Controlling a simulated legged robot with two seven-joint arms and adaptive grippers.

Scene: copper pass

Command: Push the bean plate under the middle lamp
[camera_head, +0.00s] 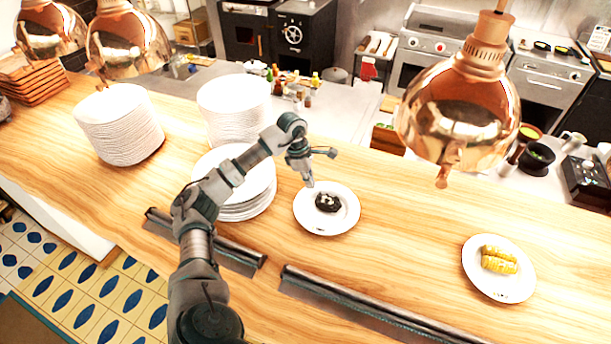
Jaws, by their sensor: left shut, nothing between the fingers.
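The bean plate (308,219) is a white round plate with a small dark heap of beans (327,202) in its middle. It lies flat on the wooden counter, right of a low plate stack. My left gripper (310,184) is shut and empty, pointing down at the plate's upper left rim. I cannot tell whether it touches the rim. Three copper lamps show: one at the far left (48,30), one beside it (127,42) and a large one on the right (460,112). The second from the left is the middle one of these. My right gripper is out of view.
White plate stacks stand at the left (120,128), at the back (235,108) and behind my forearm (255,205). A corn plate (483,283) lies at right. Metal rails (350,304) line the front edge. The counter between the bean and corn plates is clear.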

